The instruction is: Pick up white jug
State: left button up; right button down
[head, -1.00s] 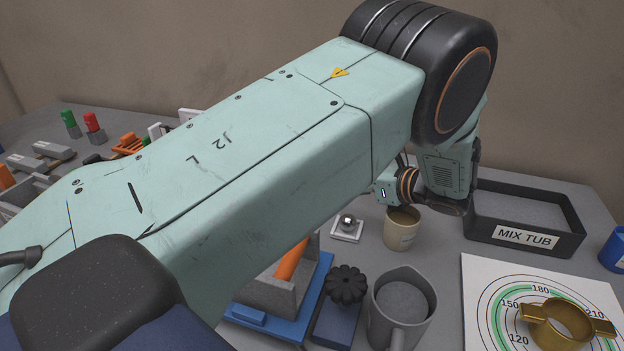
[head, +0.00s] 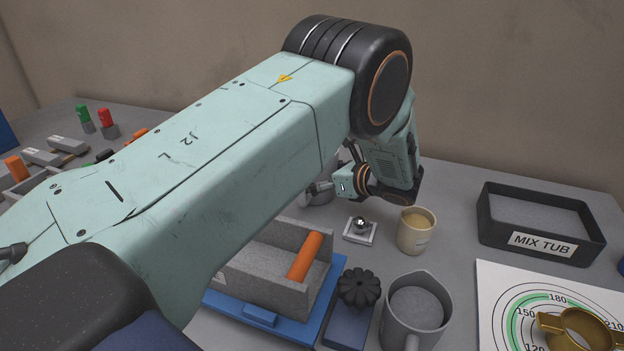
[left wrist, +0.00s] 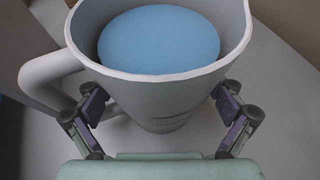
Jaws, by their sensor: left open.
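The white jug (left wrist: 150,88) fills the upper part of the left wrist view. It stands upright, with blue content (left wrist: 160,40) inside and a handle (left wrist: 50,75) on the left. My left gripper (left wrist: 160,105) is open, with one finger on each side of the jug's near wall. I cannot tell whether the fingers touch it. In the head view my left gripper (head: 322,187) is small and partly hidden by my arm, beside a pale vessel that is mostly hidden behind the arm. My right gripper is not in view.
A beige cup (head: 417,238), a steel ball on a white plate (head: 360,232) and a grey jug (head: 415,318) stand nearby. The mix tub (head: 540,240) is at the right. A blue tray (head: 328,290) carries a grey box with an orange bar.

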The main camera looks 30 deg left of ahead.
pick_arm(q)
jog(key=shift+d+r, duration=0.1)
jog(key=shift+d, duration=0.05)
jog(key=shift+c, duration=0.2)
jog(key=shift+c, duration=0.9)
jog(key=c, duration=1)
notch_tip(320, 180, up, 10)
jog(key=shift+p, duration=0.65)
